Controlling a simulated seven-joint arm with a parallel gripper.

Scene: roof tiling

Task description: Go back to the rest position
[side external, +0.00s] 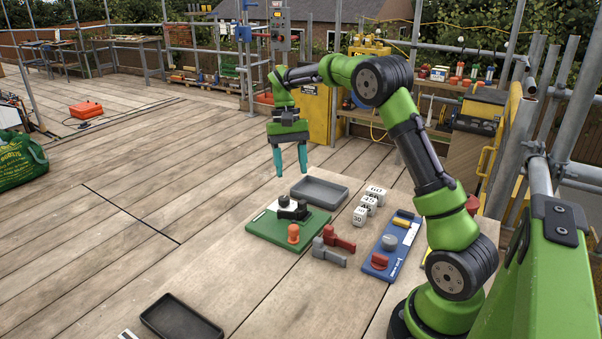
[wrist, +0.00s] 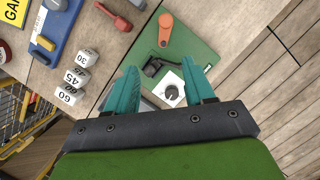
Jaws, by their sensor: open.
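My gripper (side external: 290,160) hangs in the air above the work deck, its teal fingers apart and nothing between them. In the wrist view my gripper (wrist: 167,85) points down over the green board (wrist: 197,48). The fingers touch nothing that I can see.
A grey tray (side external: 320,192) lies behind the board and a dark tray (side external: 182,322) lies at the front. White numbered blocks (side external: 368,204), a red handle (side external: 339,239), a grey handle (side external: 328,254) and a blue board (side external: 386,262) stand to the right. The deck at left is mostly clear.

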